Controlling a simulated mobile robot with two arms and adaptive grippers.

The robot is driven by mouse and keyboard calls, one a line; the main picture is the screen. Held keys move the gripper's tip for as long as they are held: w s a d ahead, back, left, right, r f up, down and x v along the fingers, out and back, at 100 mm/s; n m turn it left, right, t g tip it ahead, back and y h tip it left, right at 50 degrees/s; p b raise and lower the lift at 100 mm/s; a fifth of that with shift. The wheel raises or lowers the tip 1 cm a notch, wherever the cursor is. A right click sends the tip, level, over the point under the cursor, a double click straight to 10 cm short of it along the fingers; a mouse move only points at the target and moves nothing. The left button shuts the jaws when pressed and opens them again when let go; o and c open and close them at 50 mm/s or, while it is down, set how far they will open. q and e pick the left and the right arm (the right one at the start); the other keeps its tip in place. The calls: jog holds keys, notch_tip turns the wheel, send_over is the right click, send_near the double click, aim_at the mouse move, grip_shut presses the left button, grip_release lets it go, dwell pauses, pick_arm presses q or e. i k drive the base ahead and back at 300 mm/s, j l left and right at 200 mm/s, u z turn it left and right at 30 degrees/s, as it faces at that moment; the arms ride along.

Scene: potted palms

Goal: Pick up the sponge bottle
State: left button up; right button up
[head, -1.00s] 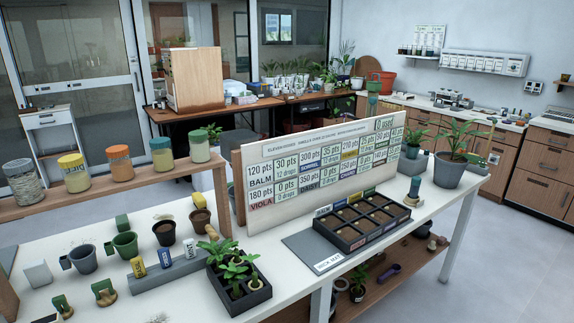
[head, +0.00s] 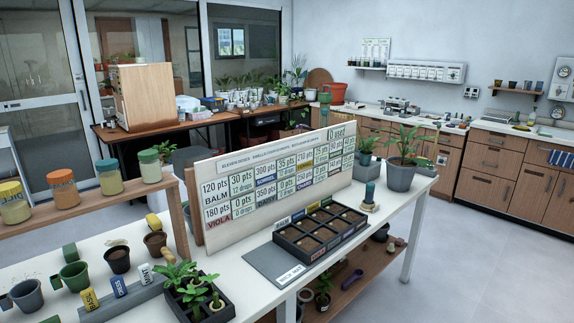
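I cannot tell for certain which thing is the sponge bottle. A small dark teal bottle-like thing (head: 370,193) stands upright on a pale base near the right end of the white table (head: 408,212), just right of the black seed tray (head: 290,240). It is too small to make out any sponge on it. Several jars with coloured lids, one of them green-lidded (head: 149,166), stand on the wooden shelf (head: 95,207) at left. Neither of my grippers shows in the head view.
A price board (head: 275,195) stands along the table behind the tray. A potted plant (head: 401,177) stands at the table's right end. Pots, one dark (head: 117,259), and a black planter (head: 203,312) crowd the left part. The grey floor (head: 480,245) at right is clear.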

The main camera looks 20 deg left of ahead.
aim_at(370, 188)
jog(key=i+l+u, duration=0.15)
jog(key=l, duration=0.15)
jog(key=i+l+u, duration=0.1)
jog(key=l, duration=0.2)
jog(key=i+l+u, duration=0.15)
jog(key=l, duration=0.2)
jog(key=i+l+u, duration=0.1)
jog(key=i+l, duration=0.1)
jog(key=l, duration=0.1)
